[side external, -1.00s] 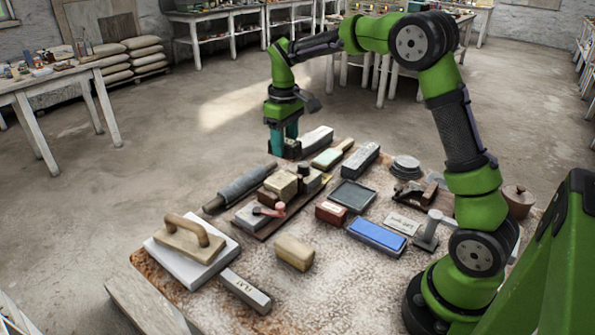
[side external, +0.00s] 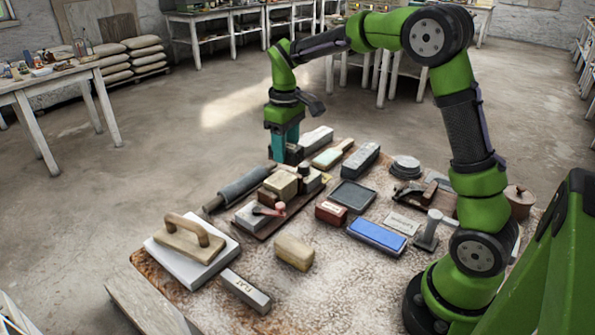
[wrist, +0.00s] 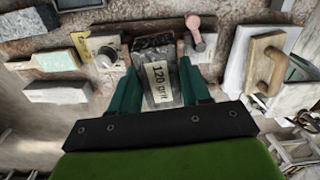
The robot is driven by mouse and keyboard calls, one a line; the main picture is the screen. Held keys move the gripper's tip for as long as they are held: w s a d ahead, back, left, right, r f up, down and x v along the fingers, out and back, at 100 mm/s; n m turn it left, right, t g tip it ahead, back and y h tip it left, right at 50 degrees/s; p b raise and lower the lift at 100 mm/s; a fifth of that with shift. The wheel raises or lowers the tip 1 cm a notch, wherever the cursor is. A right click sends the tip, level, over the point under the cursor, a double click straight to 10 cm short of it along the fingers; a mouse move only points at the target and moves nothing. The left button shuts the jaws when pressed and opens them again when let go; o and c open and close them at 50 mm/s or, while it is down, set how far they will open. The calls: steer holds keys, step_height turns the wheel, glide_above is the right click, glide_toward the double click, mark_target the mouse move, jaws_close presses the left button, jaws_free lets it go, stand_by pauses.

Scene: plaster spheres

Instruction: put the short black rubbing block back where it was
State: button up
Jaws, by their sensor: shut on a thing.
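My gripper (side external: 285,158) is upright at the far edge of the stone table. In the wrist view its two teal fingers (wrist: 157,92) are closed on the sides of a dark block (wrist: 152,56) with a pale label reading "120 grit". In the side view only a small dark part of this block shows by the fingers. In the wrist view, brown rails (wrist: 181,58) show on both sides beyond the block. They look like part of the dark wooden rack (side external: 265,231) beside the gripper. Whether the block touches anything beneath it cannot be told.
The rack holds pale blocks (side external: 281,184), a knobbed piece (side external: 304,169) and a pink-ended tool (side external: 280,207). A grey roller (side external: 243,185) lies left of it. A pale grey block (side external: 318,138) is close behind the gripper. Bare table shows around the beige block (side external: 294,252) in front.

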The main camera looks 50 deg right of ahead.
steer(key=m, duration=0.1)
glide_above(313, 239)
step_height(313, 239, down, 8)
step_height(313, 239, down, 8)
steer(key=shift+f, duration=0.1)
steer(key=shift+f, duration=0.15)
steer(key=o, duration=1.2)
